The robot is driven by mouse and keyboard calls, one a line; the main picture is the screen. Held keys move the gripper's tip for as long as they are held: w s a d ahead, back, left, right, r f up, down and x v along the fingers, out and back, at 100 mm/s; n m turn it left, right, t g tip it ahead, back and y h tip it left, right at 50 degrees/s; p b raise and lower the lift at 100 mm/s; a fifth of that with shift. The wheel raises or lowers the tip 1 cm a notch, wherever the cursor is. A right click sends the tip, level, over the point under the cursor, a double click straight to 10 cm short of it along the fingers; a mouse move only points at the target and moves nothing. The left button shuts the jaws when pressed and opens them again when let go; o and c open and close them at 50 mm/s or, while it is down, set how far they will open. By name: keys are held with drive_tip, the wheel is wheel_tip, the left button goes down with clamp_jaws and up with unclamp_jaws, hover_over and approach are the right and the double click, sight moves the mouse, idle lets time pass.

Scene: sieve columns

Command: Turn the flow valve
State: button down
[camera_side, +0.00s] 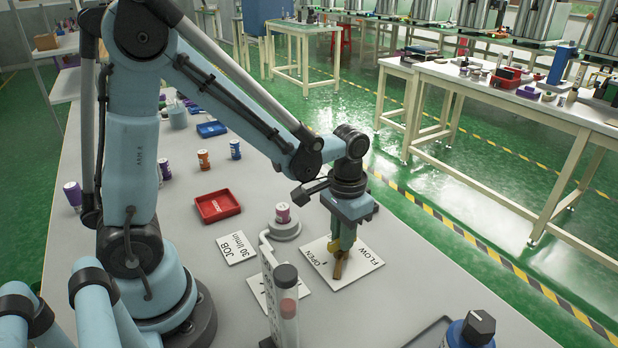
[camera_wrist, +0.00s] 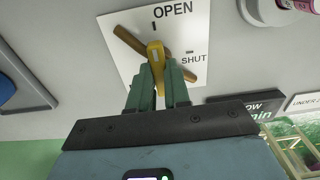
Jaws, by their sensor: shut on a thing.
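The flow valve is a yellow handle (camera_wrist: 155,53) on a brown-brass pipe body (camera_side: 341,266). It stands on a white plate (camera_side: 364,279) lettered FLOW and OPEN, with SHUT also readable in the wrist view. My gripper (camera_side: 336,244) points down over the plate and is shut on the yellow handle. In the wrist view its two green fingers (camera_wrist: 158,72) lie either side of the handle. The handle lines up roughly with the black OPEN mark, while the SHUT mark is off to the right. The fingers hide part of the handle and pipe.
A clear upright tube (camera_side: 289,326) with a reddish float stands in front of the plate. A JOB 30 l/min card (camera_side: 237,248) lies to the left. A jar on a round grey base (camera_side: 284,231) stands close behind. A red tray (camera_side: 217,206) is further left.

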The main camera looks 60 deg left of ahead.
drive_tip(key=c, duration=1.1)
unclamp_jaws()
wheel_tip(320, 180, up, 12)
drive_tip(key=shift+r, duration=0.1)
drive_tip(key=s+t, duration=0.1)
drive_tip(key=t, duration=0.1)
drive_tip(key=s+a+f+t, duration=0.1)
drive_tip(key=s+t, duration=0.3)
drive_tip(key=t, duration=0.1)
drive_tip(key=shift+a+f, duration=0.25)
drive_tip(key=shift+f, duration=0.15)
